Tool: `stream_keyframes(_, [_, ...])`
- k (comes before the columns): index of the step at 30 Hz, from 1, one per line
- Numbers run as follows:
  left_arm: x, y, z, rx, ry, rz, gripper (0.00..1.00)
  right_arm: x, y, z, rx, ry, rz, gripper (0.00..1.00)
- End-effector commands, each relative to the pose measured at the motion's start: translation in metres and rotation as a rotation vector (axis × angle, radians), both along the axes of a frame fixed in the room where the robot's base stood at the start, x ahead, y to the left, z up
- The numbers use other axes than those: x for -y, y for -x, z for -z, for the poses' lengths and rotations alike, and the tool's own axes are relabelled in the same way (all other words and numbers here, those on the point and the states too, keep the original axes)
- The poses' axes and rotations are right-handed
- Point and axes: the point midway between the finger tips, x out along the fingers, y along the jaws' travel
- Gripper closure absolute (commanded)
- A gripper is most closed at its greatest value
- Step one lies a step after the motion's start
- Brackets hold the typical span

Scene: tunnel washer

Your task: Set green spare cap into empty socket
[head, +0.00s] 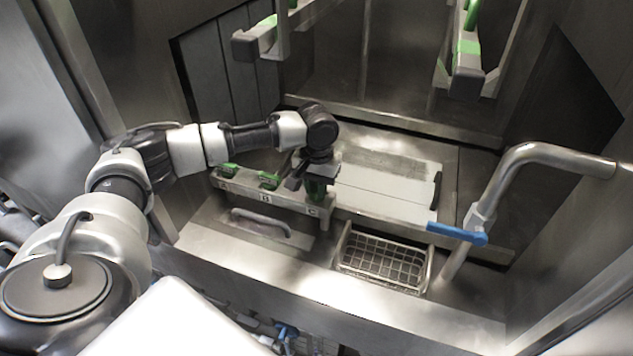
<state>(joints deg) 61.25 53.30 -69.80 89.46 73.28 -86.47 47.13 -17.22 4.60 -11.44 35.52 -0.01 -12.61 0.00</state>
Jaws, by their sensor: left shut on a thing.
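A metal rail (240,192) with lettered positions, B and C being legible, runs along the left side of the washer bay. Two green caps, one at the rail's left end (228,170) and one near B (268,180), sit on it. My left gripper (316,182) points down over the C end of the rail, shut on a dark green cap (316,191). The cap is right above or at the C position; I cannot tell whether it is seated. The socket there is hidden by the cap and gripper. My right gripper is not in view.
A wire basket (384,258) is sunk in the front ledge, with a curved handle (262,222) to its left. A pipe with a blue lever (457,233) stands at right. Green-marked spray arms (467,66) hang above.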

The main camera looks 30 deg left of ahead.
Motion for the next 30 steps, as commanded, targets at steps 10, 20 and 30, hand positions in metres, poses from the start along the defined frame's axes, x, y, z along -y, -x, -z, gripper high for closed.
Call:
stream_keyframes(10, [-0.0004,-0.0002,0.0065,0.001,0.0,0.0,1.0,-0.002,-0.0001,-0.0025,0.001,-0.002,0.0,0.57])
stream_keyframes(20, [-0.0002,0.0,0.0066,0.0,0.0,0.0,1.0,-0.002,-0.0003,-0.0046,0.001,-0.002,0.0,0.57])
stream_keyframes(30, [-0.0002,0.0,0.0079,0.0,0.0,0.0,1.0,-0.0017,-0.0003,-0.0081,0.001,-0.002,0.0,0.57])
